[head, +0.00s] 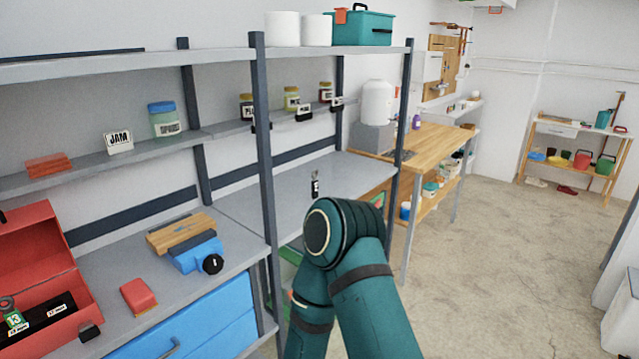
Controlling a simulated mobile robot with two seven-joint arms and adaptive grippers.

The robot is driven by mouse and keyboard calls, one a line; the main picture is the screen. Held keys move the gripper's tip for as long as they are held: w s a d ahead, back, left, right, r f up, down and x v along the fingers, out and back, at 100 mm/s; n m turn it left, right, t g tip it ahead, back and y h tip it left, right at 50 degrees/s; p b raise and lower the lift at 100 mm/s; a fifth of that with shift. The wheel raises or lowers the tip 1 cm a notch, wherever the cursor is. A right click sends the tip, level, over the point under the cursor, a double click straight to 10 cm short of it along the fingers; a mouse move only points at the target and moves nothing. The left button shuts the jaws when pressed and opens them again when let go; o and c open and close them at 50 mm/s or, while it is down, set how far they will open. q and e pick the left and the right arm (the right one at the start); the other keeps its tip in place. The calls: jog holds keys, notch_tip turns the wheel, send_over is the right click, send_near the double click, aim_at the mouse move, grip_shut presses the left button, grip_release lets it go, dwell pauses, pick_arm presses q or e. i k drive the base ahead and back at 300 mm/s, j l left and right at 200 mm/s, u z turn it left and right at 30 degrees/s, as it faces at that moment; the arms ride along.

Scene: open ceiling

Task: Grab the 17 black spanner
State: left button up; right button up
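A small dark item with a light label (315,187) is on the grey middle shelf, just above my arm's elbow in the picture. It looks like a short spanner, but its number is too small to read. An open red toolbox (38,250) at the left edge holds tools with number tags. One is a green round tag marked 13 (14,320), and dark labelled strips lie beside it. I cannot make out a 17 on any of them. One of my green arms rises from the bottom centre, bent at the elbow. Neither gripper shows.
A grey shelf unit (262,150) with dark posts stands in front. A blue vise-like tool (195,254), wood block (180,233) and red box (138,296) lie on its left shelf. A wooden workbench (440,145) stands behind. The concrete floor (500,260) at right is clear.

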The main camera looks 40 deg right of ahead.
aim_at(314, 182)
jog(key=i+l, duration=0.15)
jog(key=l, duration=0.25)
jog(key=i+l+z, duration=0.15)
jog(key=l, duration=0.3)
jog(key=i+l, duration=0.15)
jog(key=l, duration=0.25)
jog(key=i+l+z, duration=0.1)
jog(key=l, duration=0.3)
jog(key=i+l, duration=0.25)
jog(key=l, duration=0.15)
jog(key=i+l+z, duration=0.15)
jog(key=l, duration=0.25)
jog(key=i+l, duration=0.25)
jog(key=l, duration=0.15)
